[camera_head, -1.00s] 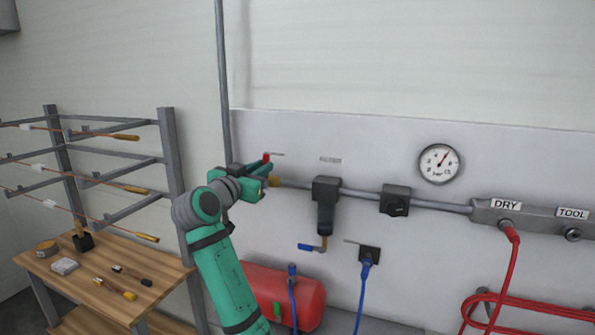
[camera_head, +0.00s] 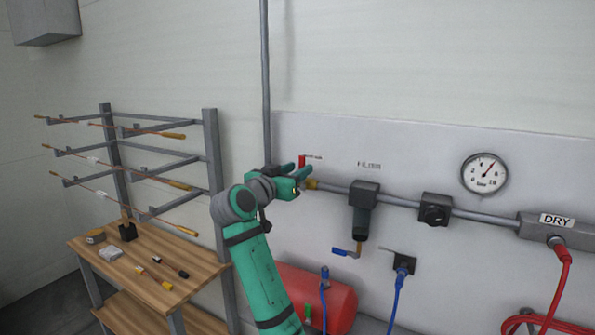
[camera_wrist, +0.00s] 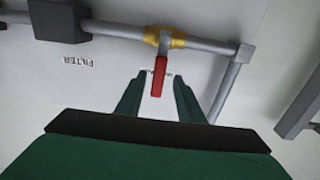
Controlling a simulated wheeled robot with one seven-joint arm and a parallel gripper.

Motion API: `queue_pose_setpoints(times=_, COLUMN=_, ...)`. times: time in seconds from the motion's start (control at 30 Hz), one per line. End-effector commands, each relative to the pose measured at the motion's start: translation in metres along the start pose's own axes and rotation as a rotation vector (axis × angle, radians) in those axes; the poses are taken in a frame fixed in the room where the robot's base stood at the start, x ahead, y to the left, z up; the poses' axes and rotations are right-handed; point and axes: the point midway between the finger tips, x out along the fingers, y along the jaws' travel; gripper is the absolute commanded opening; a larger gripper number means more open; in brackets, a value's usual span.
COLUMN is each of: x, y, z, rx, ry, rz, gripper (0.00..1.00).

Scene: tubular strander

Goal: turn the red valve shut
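The red valve handle (camera_wrist: 158,76) shows in the wrist view, reaching from the brass valve body (camera_wrist: 164,40) on the grey pipe down between my two fingertips. In the head view the red handle (camera_head: 302,161) stands upright above the pipe, with the brass fitting (camera_head: 312,184) beside it. My gripper (camera_head: 305,169) is at the handle. In the wrist view my gripper (camera_wrist: 157,86) is open, one finger on each side of the red handle, with gaps on both sides. The lower part of the valve is partly hidden by my gripper in the head view.
A pressure gauge (camera_head: 485,173) is on the wall panel. A red tank (camera_head: 335,299) sits below. A wooden bench (camera_head: 195,268) and a rack (camera_head: 213,150) stand at left.

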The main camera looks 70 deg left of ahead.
Motion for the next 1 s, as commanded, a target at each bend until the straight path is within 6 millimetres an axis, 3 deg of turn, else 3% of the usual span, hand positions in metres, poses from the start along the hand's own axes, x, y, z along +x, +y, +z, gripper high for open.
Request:
queue_pose_setpoints(times=0.37, x=-0.006, y=0.001, z=-0.001, rx=0.002, ry=0.001, rz=0.002, gripper=0.34)
queue_pose_setpoints(times=0.8, x=-0.081, y=0.000, z=0.000, rx=0.003, ry=0.001, rz=-0.001, gripper=0.34)
queue_pose_setpoints(times=1.0, x=-0.102, y=0.001, z=0.000, rx=0.001, ry=0.001, rz=0.001, gripper=0.34)
